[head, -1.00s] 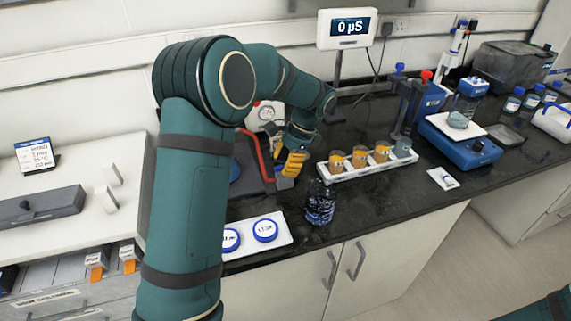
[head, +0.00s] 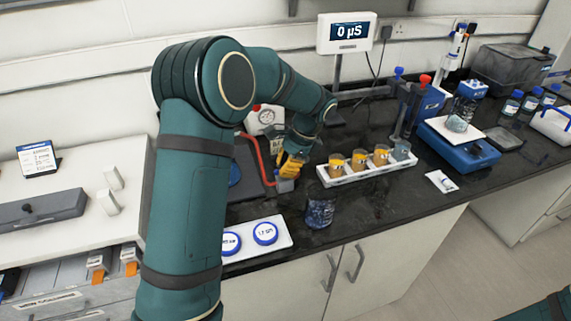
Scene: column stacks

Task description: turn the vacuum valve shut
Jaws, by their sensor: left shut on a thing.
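The vacuum valve (head: 287,172) is a small blue-grey piece at the end of a red hose (head: 258,158), on the dark bench. My left gripper (head: 291,163), with yellow fingers, is shut on the valve from above. The fingers and wrist hide most of the valve, so its handle angle cannot be told. My right gripper is out of view.
A white rack with amber cups (head: 345,177) stands close right of the gripper. A glass vessel (head: 320,211) and a white tray with blue-rimmed discs (head: 282,238) stand in front. A gauge (head: 266,117) is behind. Bare bench lies right of the vessel.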

